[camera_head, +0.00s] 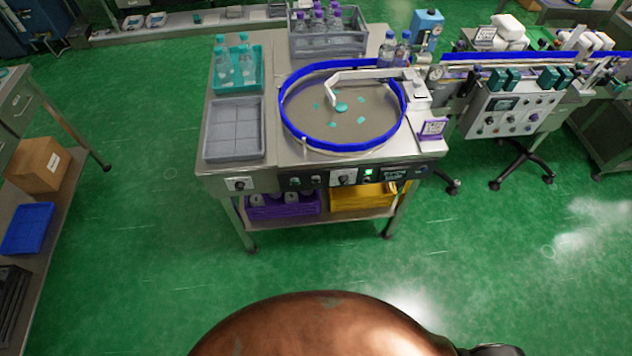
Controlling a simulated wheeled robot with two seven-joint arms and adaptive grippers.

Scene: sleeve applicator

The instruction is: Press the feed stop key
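A steel feeding table (285,160) with a round turntable (350,110) stands ahead of me, across open floor. Its front edge carries a dark control panel (330,179) with several small keys and knobs, a white plate with a dark knob (343,177), and a small green-lit spot (368,173). Another white plate with a dark knob (238,184) sits at the left of the front edge. The labels are too small to read, so I cannot tell which key is the feed stop key. Neither gripper is in view.
The turntable has a blue rim. A grey tray (235,128), a teal tray of bottles (257,82) and a grey crate of bottles (330,43) are on the table. A second control box (503,113) stands right. Green floor before the table is clear.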

